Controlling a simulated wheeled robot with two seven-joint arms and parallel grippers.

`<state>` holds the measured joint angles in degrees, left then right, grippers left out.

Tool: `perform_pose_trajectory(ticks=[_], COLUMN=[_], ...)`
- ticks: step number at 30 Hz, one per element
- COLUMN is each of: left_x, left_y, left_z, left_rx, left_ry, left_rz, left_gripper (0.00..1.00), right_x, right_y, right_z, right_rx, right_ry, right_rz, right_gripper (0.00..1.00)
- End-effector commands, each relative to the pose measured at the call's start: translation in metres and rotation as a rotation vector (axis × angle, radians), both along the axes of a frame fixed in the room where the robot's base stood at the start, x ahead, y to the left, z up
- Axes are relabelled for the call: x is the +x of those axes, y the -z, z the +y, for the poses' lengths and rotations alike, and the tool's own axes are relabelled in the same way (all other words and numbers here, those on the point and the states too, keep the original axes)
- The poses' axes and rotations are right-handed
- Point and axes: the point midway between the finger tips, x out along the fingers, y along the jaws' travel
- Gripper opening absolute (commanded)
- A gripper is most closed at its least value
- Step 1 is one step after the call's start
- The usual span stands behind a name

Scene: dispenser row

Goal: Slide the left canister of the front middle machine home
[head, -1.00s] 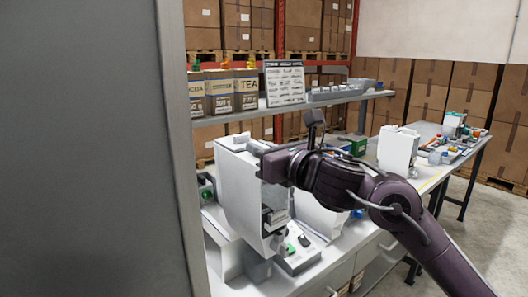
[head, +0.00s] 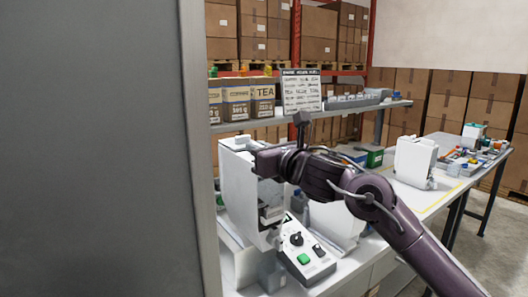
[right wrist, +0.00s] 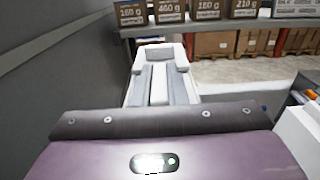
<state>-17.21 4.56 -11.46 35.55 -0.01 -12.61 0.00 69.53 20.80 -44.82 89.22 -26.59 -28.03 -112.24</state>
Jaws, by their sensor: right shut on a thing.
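A tall white canister (head: 237,190) stands at the near end of the bench in the head view, just left of a control panel (head: 305,258) with a green button and black knobs. My right gripper (head: 268,200) is shut on this canister from its right side. The fingertips are mostly hidden by the wrist and the canister. In the right wrist view a white body with grey channels (right wrist: 158,85) lies straight ahead of my gripper housing. Whether the canister is fully seated cannot be told. My left gripper is out of view.
A large grey panel (head: 95,150) fills the left of the head view, close to the canister. Another white unit (head: 335,222) is partly behind my right arm, and one more (head: 415,160) stands farther along. A shelf (head: 350,108) with labelled boxes (head: 236,103) runs behind.

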Motion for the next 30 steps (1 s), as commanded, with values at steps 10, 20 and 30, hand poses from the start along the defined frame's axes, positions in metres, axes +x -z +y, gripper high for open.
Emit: perform_pose_trajectory(ticks=[10, 20, 30], left_x=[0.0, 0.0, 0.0], left_y=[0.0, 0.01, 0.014], left_z=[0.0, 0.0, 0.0], left_rx=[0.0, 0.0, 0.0], left_ry=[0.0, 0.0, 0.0], left_rz=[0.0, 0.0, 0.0], left_gripper=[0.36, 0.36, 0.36], right_x=[0.002, 0.008, 0.014], right_y=[-0.003, 0.008, 0.013], right_z=[0.002, 0.006, 0.011], right_rx=[0.004, 0.003, 0.004], right_ry=[0.001, 0.001, 0.0], right_rz=[-0.004, -0.003, -0.004], right_gripper=[0.0, 0.0, 0.0])
